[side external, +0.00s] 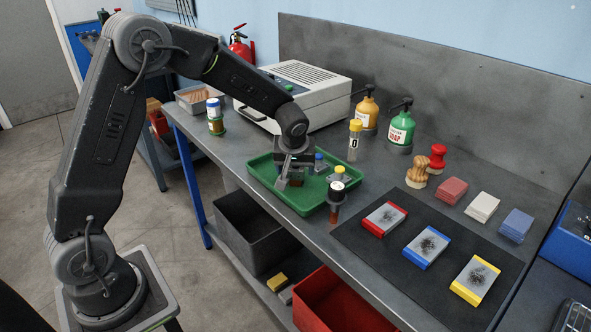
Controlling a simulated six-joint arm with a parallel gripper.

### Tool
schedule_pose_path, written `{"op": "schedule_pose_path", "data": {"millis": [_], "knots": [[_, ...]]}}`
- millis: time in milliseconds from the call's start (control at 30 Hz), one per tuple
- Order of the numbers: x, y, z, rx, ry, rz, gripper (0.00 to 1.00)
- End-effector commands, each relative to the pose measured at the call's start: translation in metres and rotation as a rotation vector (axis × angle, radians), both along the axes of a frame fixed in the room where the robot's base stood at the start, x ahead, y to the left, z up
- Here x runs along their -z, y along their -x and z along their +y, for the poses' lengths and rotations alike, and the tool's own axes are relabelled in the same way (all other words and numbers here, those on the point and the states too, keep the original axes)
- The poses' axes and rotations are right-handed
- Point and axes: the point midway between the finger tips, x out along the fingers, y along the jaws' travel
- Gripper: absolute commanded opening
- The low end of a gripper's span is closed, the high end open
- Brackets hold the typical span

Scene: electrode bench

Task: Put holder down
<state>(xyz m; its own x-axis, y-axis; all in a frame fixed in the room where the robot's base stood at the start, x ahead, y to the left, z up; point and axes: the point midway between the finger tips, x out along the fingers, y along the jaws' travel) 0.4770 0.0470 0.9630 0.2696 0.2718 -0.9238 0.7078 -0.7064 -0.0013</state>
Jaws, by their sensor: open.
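My gripper (289,180) is open and points down low over the green tray (262,181) on the bench. A small reddish-brown thing partly shows at the fingers; I cannot tell whether it is the holder or whether it touches the tray. A blue-topped piece (320,162) is in the tray just right of my gripper. A yellow-capped vial (339,173) is at the tray's right side. A dark-capped vial with a reddish-brown body (335,205) stands upright at the tray's front right edge. My fingers hide part of the tray floor.
A yellow-capped tube (355,141) stands behind the tray, near an orange bottle (366,113) and a green bottle (399,131). A white box-shaped machine (300,95) is behind my gripper. A dark mat (384,257) with red, blue and yellow-edged pads lies to the right.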

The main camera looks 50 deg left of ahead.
Motion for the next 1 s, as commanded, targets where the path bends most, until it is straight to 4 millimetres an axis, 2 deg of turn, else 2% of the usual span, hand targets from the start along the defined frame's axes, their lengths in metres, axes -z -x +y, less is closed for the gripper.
{"op": "schedule_pose_path", "data": {"millis": [200, 400, 600, 767, 867, 967, 1000], "knots": [[-0.044, 0.012, -0.013, 0.002, 0.0, -0.005, 0.72], [-0.079, 0.023, -0.024, 0.002, 0.0, -0.005, 0.72], [-0.097, 0.028, -0.029, 0.001, 0.001, -0.002, 0.72], [-0.101, 0.031, -0.03, 0.006, 0.001, -0.001, 0.72], [-0.113, 0.043, -0.034, 0.041, 0.003, -0.005, 0.72], [-0.133, 0.071, -0.042, 0.123, 0.005, -0.009, 0.72], [-0.142, 0.086, -0.047, 0.167, 0.007, -0.013, 0.72]]}}
